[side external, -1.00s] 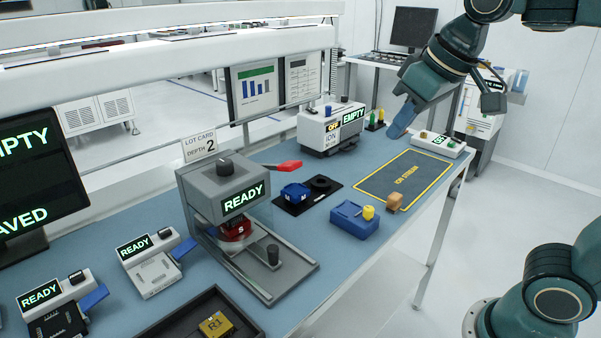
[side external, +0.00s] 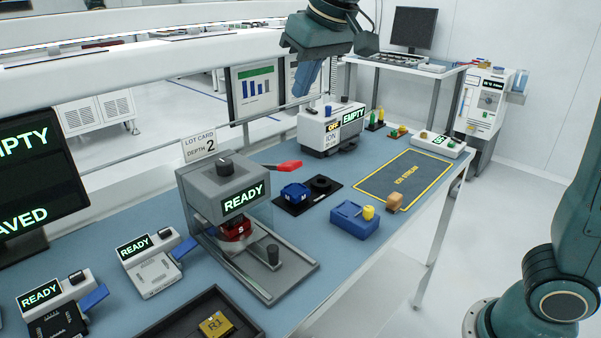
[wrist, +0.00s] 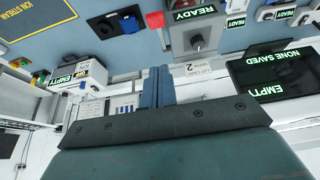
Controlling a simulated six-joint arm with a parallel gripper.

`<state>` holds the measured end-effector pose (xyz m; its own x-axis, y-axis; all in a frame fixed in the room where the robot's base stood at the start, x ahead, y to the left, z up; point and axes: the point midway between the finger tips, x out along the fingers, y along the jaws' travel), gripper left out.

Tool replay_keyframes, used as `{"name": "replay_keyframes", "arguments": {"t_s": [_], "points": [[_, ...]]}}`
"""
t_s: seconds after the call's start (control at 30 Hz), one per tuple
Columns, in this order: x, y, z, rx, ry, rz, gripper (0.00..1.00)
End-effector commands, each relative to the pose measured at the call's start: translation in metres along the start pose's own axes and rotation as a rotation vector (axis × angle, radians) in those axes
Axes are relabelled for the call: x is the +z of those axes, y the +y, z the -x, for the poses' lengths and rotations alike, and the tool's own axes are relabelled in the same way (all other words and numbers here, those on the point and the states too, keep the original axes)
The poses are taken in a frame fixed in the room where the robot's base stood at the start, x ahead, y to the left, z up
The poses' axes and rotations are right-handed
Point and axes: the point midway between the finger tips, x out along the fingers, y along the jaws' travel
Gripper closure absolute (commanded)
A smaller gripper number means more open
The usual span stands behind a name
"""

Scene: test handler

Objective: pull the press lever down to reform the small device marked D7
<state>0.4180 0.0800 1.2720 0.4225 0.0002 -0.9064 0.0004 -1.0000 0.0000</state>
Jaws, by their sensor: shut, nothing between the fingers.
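The grey press (side external: 222,190) stands on the blue bench with a lit READY sign. Its red lever (side external: 287,165) sticks out to the right and tilts slightly up; the lever also shows at the top of the wrist view (wrist: 155,20). A red block marked S (side external: 238,229) sits under the press head. No D7 marking is readable, and anything under the head is partly hidden. My gripper (side external: 305,80) is above the back of the bench, well up and away from the lever. In the wrist view its blue fingers (wrist: 158,86) are together, empty.
The lot card (side external: 199,148) reads DEPTH 2. A black mat with a blue block (side external: 295,192) lies right of the press. The ioniser box (side external: 331,128) stands behind it, below my gripper. A blue fixture (side external: 352,218) and a dark tray (side external: 182,318) are in front.

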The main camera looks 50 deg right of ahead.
Motion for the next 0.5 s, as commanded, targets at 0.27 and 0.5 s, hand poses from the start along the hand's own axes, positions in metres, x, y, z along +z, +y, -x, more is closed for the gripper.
{"name": "replay_keyframes", "arguments": {"t_s": [0.27, 0.5], "points": [[0.0000, -0.0001, 0.0000, 0.000, 0.000, 0.000, 1.00], [0.0002, 0.0003, -0.0050, 0.001, -0.002, 0.000, 1.00]]}}
